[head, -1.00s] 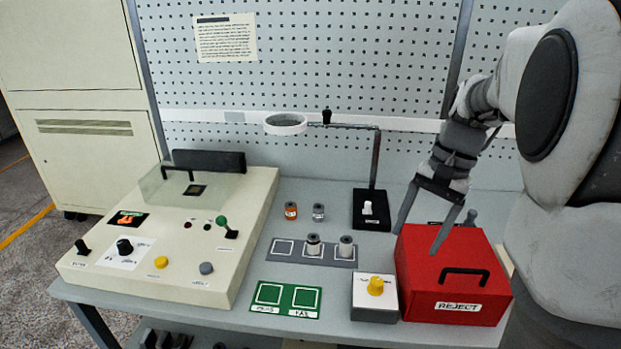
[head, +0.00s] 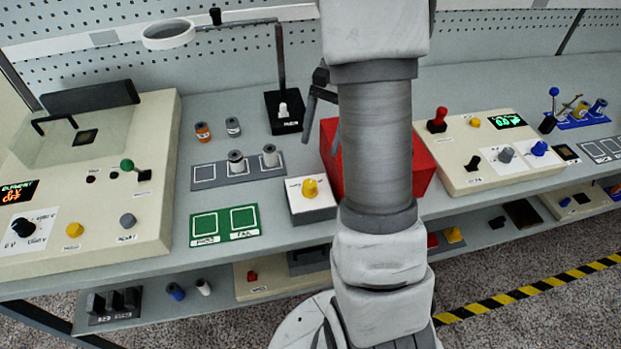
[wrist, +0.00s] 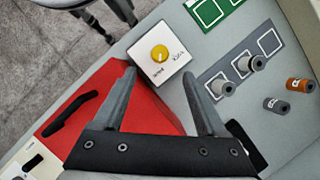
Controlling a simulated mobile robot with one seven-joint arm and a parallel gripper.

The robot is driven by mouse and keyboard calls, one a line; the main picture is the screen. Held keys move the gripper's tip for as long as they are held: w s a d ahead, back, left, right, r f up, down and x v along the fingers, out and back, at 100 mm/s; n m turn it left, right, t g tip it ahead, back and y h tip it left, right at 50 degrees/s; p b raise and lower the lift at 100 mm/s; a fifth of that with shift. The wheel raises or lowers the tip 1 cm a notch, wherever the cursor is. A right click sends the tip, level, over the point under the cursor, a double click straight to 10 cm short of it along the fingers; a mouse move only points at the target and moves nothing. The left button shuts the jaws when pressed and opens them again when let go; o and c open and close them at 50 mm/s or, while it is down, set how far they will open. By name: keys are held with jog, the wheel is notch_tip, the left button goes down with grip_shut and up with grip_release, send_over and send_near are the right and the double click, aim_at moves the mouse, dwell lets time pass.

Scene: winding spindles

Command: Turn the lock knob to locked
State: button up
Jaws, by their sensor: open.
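The lock knob looks to be the yellow knob (head: 310,187) on a white-topped box (head: 312,207) on the table, left of the red bin. In the wrist view the knob (wrist: 160,53) shows from above with a pointer mark and small printed labels, too small to read surely. My gripper (wrist: 159,76) is open and empty, its two fingers spread on either side of the view just short of the box. The knob appears between and beyond the fingertips, with no contact visible. In the head view my arm hides much of the gripper and the red bin.
The red bin (head: 330,150) with a black handle stands close beside the box. A green two-square mat (head: 224,238) and a grey tray (head: 205,184) with spools lie to the left. A magnifier stand (head: 284,124) is behind. Control panels stand at both sides.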

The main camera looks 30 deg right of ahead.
aim_at(310, 182)
jog(key=x, duration=1)
jog(key=shift+a+f+b, duration=0.1)
jog(key=shift+f+b, duration=0.2)
jog(key=shift+b, duration=0.05)
grip_shut()
